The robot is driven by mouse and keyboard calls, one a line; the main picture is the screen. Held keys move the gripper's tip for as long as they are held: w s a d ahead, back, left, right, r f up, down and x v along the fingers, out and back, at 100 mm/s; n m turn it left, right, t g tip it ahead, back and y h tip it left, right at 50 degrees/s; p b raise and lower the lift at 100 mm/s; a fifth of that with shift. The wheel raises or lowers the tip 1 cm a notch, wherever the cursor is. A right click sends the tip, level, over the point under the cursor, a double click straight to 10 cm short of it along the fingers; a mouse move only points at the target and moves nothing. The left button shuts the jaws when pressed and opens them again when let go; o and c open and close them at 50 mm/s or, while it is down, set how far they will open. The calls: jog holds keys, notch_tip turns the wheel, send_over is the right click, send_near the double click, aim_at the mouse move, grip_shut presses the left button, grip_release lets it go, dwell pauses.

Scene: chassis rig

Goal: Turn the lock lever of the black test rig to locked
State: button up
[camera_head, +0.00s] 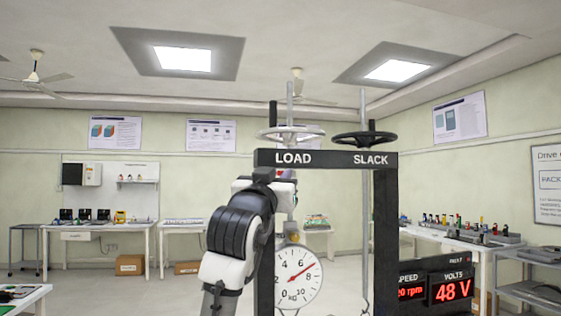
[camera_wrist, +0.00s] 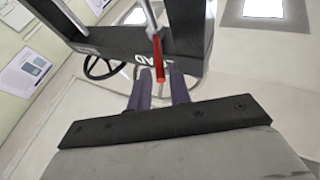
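The black test rig (camera_head: 383,240) stands ahead in the head view, its top beam labelled LOAD and SLACK. A narrow red lever (camera_wrist: 158,60) shows in the wrist view below the rig's dark frame (camera_wrist: 188,30); I take it for the lock lever. My gripper (camera_wrist: 157,78) is open, with one finger on each side of the lever's end. I see gaps beside the lever and cannot tell whether either finger touches it. In the head view my arm covers the rig's left upright, and my fingers and the lever cannot be made out clearly.
A pale handwheel (camera_head: 290,133) and a black handwheel (camera_head: 364,139) sit above the beam. A round kg dial (camera_head: 298,277) hangs inside the frame, and a red SPEED and VOLTS display (camera_head: 435,287) is at right. Benches line the walls behind.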

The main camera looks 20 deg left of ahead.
jog(key=shift+p+x, duration=0.35)
jog(key=shift+x, duration=0.9)
grip_shut()
